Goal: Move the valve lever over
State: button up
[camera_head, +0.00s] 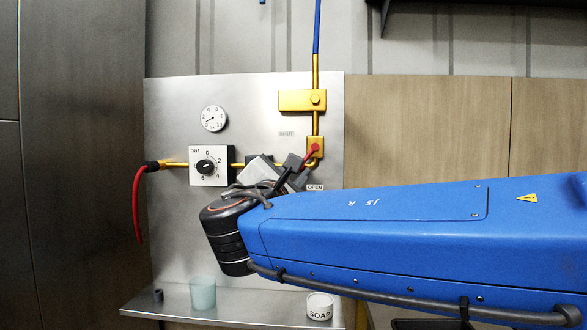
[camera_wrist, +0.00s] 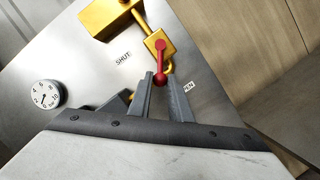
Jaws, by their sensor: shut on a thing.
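The red valve lever (camera_head: 311,152) is on a yellow valve block (camera_head: 316,142) on the steel panel. It points down and left from its pivot, between the SHUT label (camera_head: 286,133) and the OPEN label (camera_head: 315,187). In the wrist view the lever (camera_wrist: 160,62) runs down between my two grey fingers. My gripper (camera_wrist: 160,80) is shut on the lever's free end, which the fingers partly hide. In the head view my gripper (camera_head: 298,165) reaches the lever from below left.
A pressure gauge (camera_head: 214,118) and a bar dial (camera_head: 208,166) sit left on the panel. A red hose (camera_head: 137,205) hangs at its left edge. A shelf (camera_head: 240,308) below holds a teal cup (camera_head: 203,293) and a SOAP jar (camera_head: 320,307). Yellow pipe runs above the valve.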

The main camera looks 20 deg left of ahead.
jog(key=shift+d, duration=0.1)
jog(key=shift+w+d+f, duration=0.15)
jog(key=shift+d+f, duration=0.2)
jog(key=shift+d, duration=0.4)
jog(key=shift+o, duration=0.4)
jog(key=shift+w+d+f, duration=0.15)
jog(key=shift+w+d, duration=0.05)
jog(key=shift+d, duration=0.45)
jog(key=o, duration=0.9)
